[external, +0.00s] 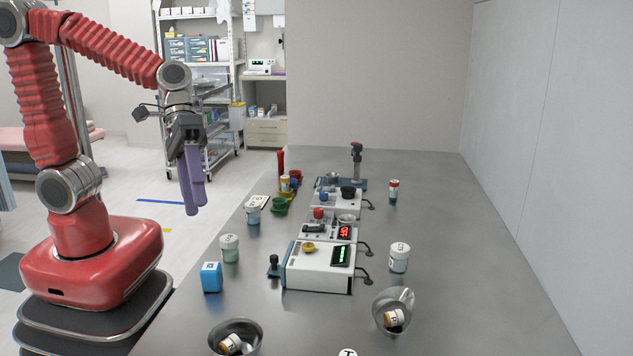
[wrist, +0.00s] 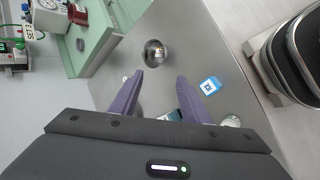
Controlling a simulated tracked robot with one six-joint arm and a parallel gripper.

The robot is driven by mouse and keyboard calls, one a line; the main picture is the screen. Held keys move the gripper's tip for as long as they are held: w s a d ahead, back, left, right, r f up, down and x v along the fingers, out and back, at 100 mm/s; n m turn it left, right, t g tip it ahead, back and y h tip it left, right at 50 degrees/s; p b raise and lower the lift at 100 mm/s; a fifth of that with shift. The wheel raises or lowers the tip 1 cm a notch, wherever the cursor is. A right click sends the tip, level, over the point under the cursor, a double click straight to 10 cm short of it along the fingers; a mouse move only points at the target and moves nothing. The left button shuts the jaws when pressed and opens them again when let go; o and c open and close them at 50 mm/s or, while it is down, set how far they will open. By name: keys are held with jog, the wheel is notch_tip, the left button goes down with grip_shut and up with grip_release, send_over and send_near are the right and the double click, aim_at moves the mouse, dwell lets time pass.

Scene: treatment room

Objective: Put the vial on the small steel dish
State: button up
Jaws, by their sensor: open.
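My gripper (external: 194,207) is open and empty, with purple fingers hanging down left of the steel table. Its spread fingers also show in the wrist view (wrist: 160,77). I cannot tell for certain which container is the vial. Orange white-capped bottles lie in a steel bowl (external: 253,330) at the front left and in a steel jug (external: 405,298) at the front right. A small steel dish (external: 347,218) appears on the middle white device. A steel bowl (wrist: 155,52) lies beyond my fingertips in the wrist view.
White devices (external: 320,266) with dials and displays line the table's middle. White-capped jars (external: 230,249) (external: 399,258) stand either side. A blue box (external: 211,277) sits near the left edge. The right side of the table (external: 480,260) is mostly clear beside the wall.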

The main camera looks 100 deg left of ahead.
jog(key=s+a+r+m+t+y, duration=0.1)
jog(key=s+a+m+y, duration=0.5)
jog(key=s+a+m, duration=0.3)
jog(key=shift+s+a+r+y, duration=0.3)
jog(key=shift+s+a, duration=0.7)
jog(key=shift+s, duration=1.35)
dwell(4.8)
